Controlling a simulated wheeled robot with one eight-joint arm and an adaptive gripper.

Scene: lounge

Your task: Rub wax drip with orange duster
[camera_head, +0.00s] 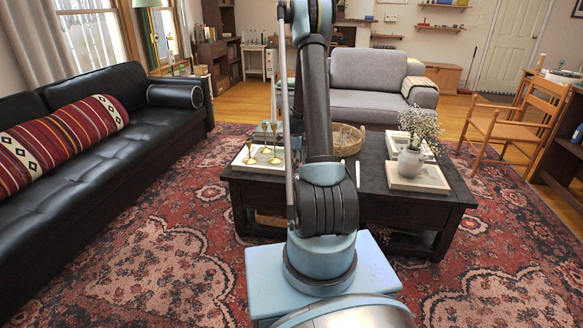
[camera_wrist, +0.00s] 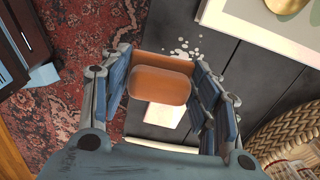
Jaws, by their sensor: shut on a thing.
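In the wrist view, my gripper (camera_wrist: 164,70) is shut on the orange duster (camera_wrist: 160,87), a rounded orange-brown block between its two blue fingers. The wax drip (camera_wrist: 186,49) is a cluster of small whitish spots on the dark table (camera_wrist: 225,62), just beyond the duster's far edge. The duster partly overlaps the view of the spots. I cannot tell whether it touches the tabletop. In the head view, the dark table (camera_head: 385,207) stands ahead. My own arm hides the gripper, duster and wax drip there.
A white tray (camera_wrist: 262,28) with a brass piece lies right of the spots. A wicker basket (camera_wrist: 285,135) is at the lower right. A pale flat thing (camera_wrist: 166,116) shows below the duster. A vase (camera_head: 410,162) with flowers stands on the table's right side. Candlesticks (camera_head: 262,150) stand left.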

